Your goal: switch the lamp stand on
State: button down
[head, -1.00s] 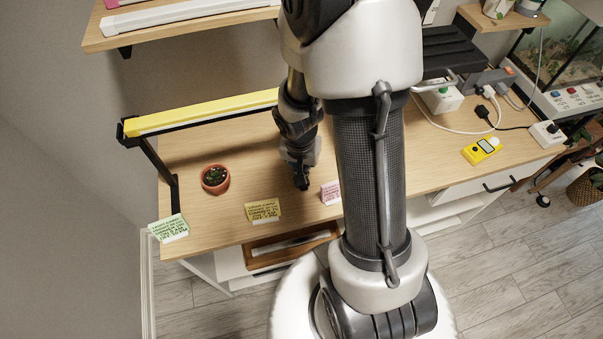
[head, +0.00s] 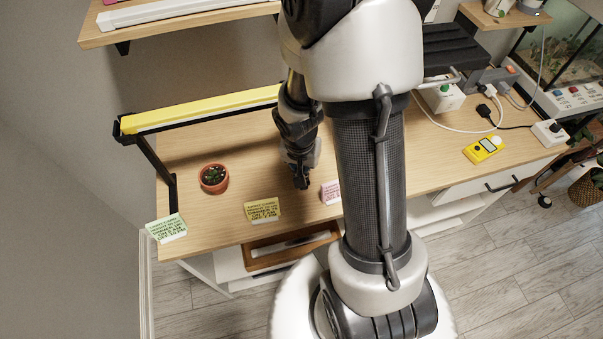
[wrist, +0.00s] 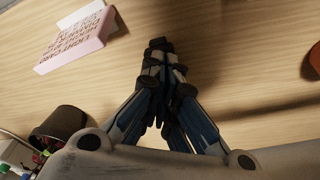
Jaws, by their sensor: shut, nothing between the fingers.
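The lamp stand is a long yellow bar (head: 200,110) on a black frame (head: 157,162), set over the left part of the desk. Its right end is hidden behind my arm. I see no switch on it, and I cannot tell whether it is lit. My gripper (head: 301,184) is shut and empty, pointing down over the desk in front of the bar, between the potted plant and the pink card. In the wrist view the fingers (wrist: 160,48) are together above bare wood.
A small potted plant (head: 214,178) stands left of my gripper. Green (head: 166,228), yellow (head: 262,210) and pink (head: 331,192) cards line the front edge. A green-button box (head: 441,97), yellow meter (head: 484,149) and cables lie right. A dark cup (wrist: 62,124) shows in the wrist view.

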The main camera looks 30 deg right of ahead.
jog(key=shift+f+b, duration=0.35)
jog(key=shift+r+p, duration=2.8)
jog(key=shift+r, duration=0.8)
jog(key=shift+f, duration=0.1)
